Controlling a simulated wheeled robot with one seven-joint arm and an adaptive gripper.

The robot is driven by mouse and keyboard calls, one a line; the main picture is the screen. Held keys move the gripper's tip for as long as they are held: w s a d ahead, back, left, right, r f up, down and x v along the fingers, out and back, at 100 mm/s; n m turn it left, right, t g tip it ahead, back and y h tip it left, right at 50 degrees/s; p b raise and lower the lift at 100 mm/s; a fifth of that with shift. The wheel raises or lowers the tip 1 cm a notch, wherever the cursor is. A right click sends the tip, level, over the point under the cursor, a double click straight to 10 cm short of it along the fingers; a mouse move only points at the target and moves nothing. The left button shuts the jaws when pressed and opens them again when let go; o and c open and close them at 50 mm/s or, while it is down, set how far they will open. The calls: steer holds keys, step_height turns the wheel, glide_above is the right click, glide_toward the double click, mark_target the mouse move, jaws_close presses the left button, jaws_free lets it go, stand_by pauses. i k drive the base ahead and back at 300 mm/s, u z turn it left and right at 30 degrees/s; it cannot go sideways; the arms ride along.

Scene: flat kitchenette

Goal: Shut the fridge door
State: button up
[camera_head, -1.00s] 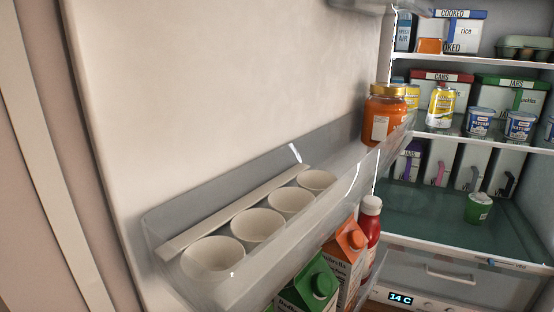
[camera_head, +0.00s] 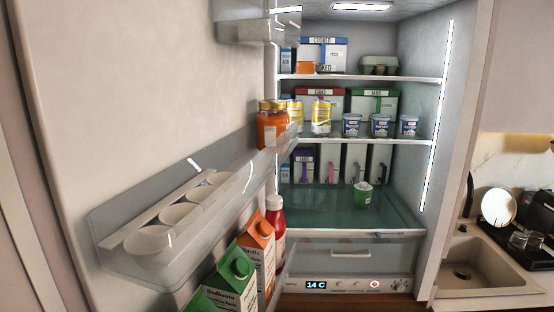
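The fridge door (camera_head: 130,90) stands wide open on the left, its inner side facing me. A clear door shelf (camera_head: 225,185) on it holds white cup-shaped holders and orange jars (camera_head: 271,125). Below it stand a green carton (camera_head: 230,285), an orange-topped carton (camera_head: 258,245) and a red bottle (camera_head: 276,222). The lit fridge interior (camera_head: 420,180) is open to view, with its shelves and a lower drawer (camera_head: 350,258). The door's handle and outer face are hidden. My gripper is not in view.
To the right is a counter with a sink (camera_head: 475,268) and a dish rack (camera_head: 535,222) with a plate. The door and its loaded shelves fill the left.

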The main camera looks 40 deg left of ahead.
mark_target(130, 162)
steer(key=z, duration=1.7)
steer(key=k, duration=1.45)
steer(key=u, duration=2.1)
